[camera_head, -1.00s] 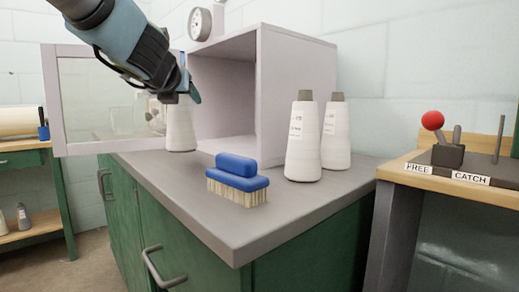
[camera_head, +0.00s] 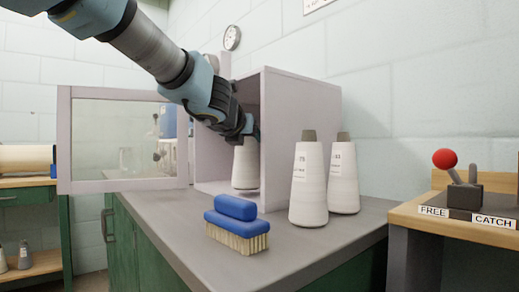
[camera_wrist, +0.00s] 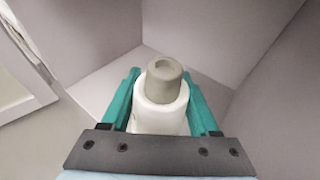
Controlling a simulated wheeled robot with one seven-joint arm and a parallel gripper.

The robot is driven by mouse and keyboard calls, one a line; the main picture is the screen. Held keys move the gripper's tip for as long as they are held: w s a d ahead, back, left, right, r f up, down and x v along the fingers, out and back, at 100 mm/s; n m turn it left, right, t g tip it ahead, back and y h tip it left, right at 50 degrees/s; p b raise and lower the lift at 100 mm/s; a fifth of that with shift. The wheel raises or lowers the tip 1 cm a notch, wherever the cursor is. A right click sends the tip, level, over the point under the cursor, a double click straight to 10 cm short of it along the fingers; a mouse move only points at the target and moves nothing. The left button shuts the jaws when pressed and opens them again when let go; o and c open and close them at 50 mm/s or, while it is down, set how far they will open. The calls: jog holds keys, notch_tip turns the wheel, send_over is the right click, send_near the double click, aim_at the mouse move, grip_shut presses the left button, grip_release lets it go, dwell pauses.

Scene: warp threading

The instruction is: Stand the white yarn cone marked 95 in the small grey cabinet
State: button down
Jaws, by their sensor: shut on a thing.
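The small grey cabinet (camera_head: 302,120) stands on the grey counter with its glazed door (camera_head: 122,140) swung open to the left. My gripper (camera_head: 247,130) reaches into the cabinet's open front, shut on a white yarn cone (camera_head: 245,165). The cone is upright with its grey tip up; it also shows between the teal fingers in the wrist view (camera_wrist: 160,100). Its base is at or just above the cabinet floor; I cannot tell whether it touches. Its number is not visible. In the wrist view, the cabinet's inner walls (camera_wrist: 230,40) surround the cone.
Two other white cones, one marked 75 (camera_head: 308,185) and one behind it (camera_head: 343,180), stand right of the cabinet. A blue brush (camera_head: 237,225) lies on the counter (camera_head: 180,240) in front of the opening. A lever box (camera_head: 465,190) is on the right bench.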

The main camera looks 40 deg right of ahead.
jog(key=x, duration=0.8)
jog(key=shift+w+d+r, duration=0.15)
jog(key=shift+r, duration=0.25)
jog(key=shift+c, duration=0.6)
grip_release()
